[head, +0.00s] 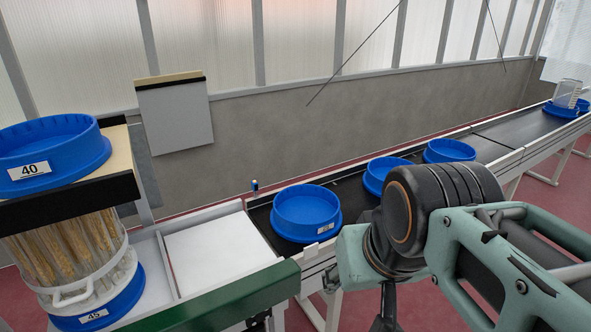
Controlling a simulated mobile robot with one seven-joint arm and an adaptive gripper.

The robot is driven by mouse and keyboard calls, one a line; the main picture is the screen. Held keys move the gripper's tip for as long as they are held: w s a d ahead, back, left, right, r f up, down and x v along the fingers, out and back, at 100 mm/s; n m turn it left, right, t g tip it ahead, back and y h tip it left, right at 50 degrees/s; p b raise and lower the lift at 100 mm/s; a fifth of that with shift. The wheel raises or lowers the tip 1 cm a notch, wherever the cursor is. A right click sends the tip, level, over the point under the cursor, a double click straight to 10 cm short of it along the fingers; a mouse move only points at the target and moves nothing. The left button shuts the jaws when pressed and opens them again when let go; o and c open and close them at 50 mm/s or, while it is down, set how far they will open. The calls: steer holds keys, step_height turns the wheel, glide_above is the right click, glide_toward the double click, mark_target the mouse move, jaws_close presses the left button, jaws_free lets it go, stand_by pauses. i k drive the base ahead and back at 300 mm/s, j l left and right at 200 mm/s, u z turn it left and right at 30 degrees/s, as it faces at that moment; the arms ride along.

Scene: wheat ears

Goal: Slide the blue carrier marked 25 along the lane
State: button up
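Several blue round carriers stand on the dark lane (357,203). The nearest carrier (305,206) is empty and has a small white label on its front right side, too small to read surely; I cannot confirm which carrier is marked 25. A second carrier (376,172) and a third carrier (449,150) stand farther along to the right; the second is partly hidden by my arm. My gripper (385,318) points down at the bottom edge, in front of the lane and apart from the nearest carrier. Its fingertips are cut off, so its opening does not show.
At the left, a carrier marked 40 (50,150) sits on a raised ledge above a clear container of wheat ears (70,250) on a carrier marked 45 (95,312). A white plate (215,250) adjoins the lane. A carrier (567,109) with a clear vessel stands far right.

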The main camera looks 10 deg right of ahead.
mark_target(308, 214)
steer(key=i+l, duration=0.7)
steer(key=i+l+z, duration=0.1)
steer(key=i+l, duration=0.6)
steer(key=i, duration=0.15)
